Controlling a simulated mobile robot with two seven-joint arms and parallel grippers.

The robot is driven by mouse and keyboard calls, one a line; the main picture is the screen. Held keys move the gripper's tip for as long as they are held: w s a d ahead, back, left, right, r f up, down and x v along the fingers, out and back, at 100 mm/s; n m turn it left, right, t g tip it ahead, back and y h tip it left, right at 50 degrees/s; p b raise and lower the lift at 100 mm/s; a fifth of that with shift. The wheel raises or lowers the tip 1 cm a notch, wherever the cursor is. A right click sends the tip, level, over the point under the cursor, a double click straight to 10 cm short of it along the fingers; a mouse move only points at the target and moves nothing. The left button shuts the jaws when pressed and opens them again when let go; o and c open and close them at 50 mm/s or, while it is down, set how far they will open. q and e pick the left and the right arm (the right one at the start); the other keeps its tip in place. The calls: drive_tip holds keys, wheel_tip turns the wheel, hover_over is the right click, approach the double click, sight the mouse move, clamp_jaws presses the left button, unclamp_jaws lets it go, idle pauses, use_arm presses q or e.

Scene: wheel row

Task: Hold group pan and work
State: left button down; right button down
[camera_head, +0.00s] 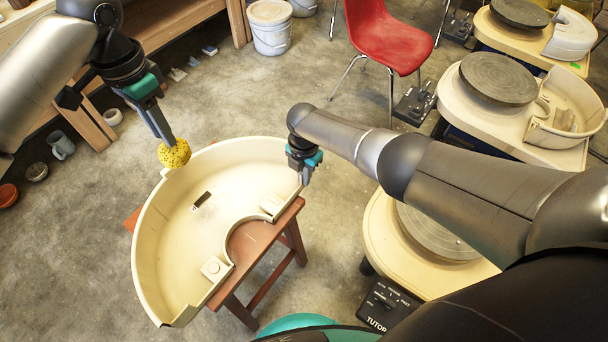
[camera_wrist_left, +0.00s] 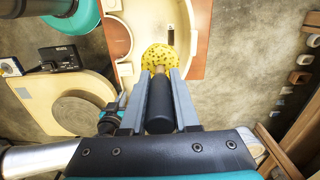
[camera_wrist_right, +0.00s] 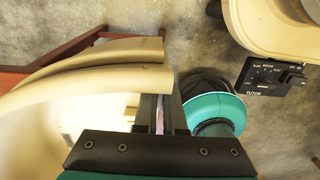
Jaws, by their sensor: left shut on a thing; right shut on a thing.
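A cream half-ring splash pan (camera_head: 165,240) rests on a red-brown wooden stool (camera_head: 285,222). It has a small dark slot-like mark and two raised blocks by its inner cutout. Whether the sponge touches the pan is unclear. My right gripper (camera_head: 304,178) is shut on the pan's right end; the pan's wall shows beside the fingers in the right wrist view (camera_wrist_right: 95,75). The exact contact is hidden.
A cream pottery wheel (camera_head: 385,225) stands right of the stool, partly behind my right arm. Its control box (camera_head: 388,305) is near the bottom. More wheels (camera_head: 455,110) and a red chair (camera_head: 385,40) stand behind. Bare concrete floor (camera_head: 90,240) lies left of the pan.

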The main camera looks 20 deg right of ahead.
idle(1.7)
idle(0.3)
idle(4.1)
use_arm(q)
drive_tip(key=w+f+m, duration=0.1)
drive_tip(key=f, duration=0.7)
drive_tip(key=w+f+m, duration=0.1)
drive_tip(key=w+f, duration=0.1)
drive_tip(key=f, duration=0.6)
drive_tip(key=shift+w+d+f+m, duration=0.3)
drive_tip(key=shift+d+m, duration=0.1)
